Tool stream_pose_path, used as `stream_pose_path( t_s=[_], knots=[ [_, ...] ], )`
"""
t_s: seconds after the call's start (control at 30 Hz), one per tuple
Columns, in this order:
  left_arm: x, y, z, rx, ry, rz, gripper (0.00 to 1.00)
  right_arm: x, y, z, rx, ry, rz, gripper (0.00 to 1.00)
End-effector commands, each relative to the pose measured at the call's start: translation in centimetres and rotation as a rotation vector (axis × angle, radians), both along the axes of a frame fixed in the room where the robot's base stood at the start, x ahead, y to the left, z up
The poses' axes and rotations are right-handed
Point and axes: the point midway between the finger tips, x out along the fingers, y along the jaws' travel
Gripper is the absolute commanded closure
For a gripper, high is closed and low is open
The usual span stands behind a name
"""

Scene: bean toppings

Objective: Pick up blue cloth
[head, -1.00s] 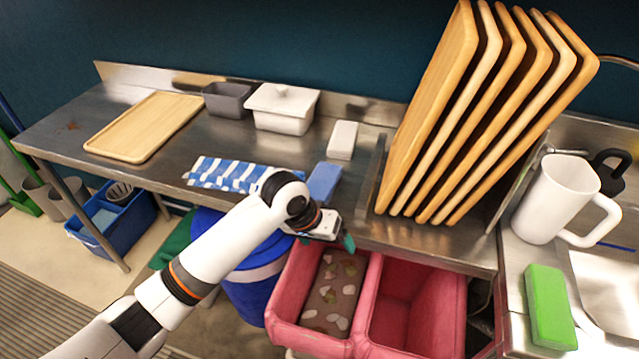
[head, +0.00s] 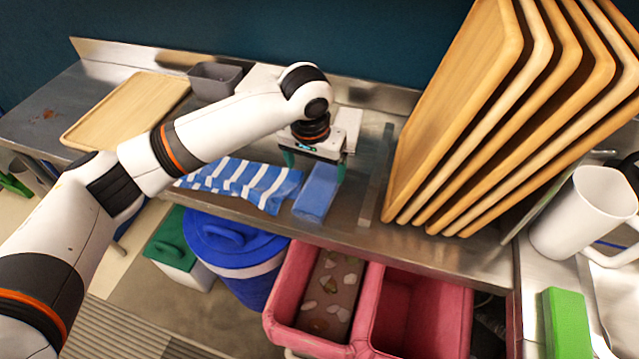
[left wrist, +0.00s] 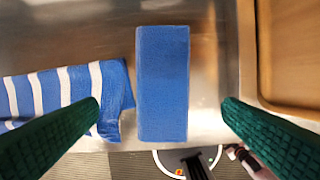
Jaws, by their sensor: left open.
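A plain blue cloth (head: 317,190), a neat rectangular block, lies on the steel counter near its front edge. A blue-and-white striped cloth (head: 238,182) lies flat just left of it. My left gripper (head: 314,166) is open and empty above the blue cloth, pointing down. In the left wrist view the plain blue cloth (left wrist: 163,85) lies between the two green fingers (left wrist: 162,108), and the striped cloth (left wrist: 70,92) reaches behind the left finger. The fingers look apart from the blue cloth. My right gripper is not in view.
Upright wooden trays (head: 455,110) stand close on the right. A white block (head: 348,125) lies behind the gripper, and a grey bin (head: 214,80) stands at the back. A flat wooden board (head: 125,110) lies at left. Pink bins (head: 410,310) sit below the counter edge.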

Motion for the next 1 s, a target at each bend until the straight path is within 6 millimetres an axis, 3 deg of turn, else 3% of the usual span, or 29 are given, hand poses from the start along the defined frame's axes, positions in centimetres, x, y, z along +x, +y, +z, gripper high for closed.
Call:
stream_pose_path(
  t_s=[0.17, 0.43, 0.6, 0.87, 1.0],
  knots=[
    [0.3, -0.1, -1.9, 0.0, 0.001, 0.001, 0.11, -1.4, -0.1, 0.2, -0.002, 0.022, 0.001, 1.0],
    [0.7, -0.6, -4.7, 0.002, 0.001, 0.001, 0.11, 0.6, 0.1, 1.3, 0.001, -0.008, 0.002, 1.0],
    [1.0, -0.8, -6.9, 0.0, 0.001, 0.0, 0.11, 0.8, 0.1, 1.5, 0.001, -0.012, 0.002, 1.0],
    [1.1, -0.8, -7.2, -0.002, -0.001, 0.0, 0.11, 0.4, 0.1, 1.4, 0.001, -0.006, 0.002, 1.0],
    [1.1, -0.8, -7.2, -0.002, -0.001, 0.0, 0.32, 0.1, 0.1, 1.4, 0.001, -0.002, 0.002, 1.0]
  ],
)
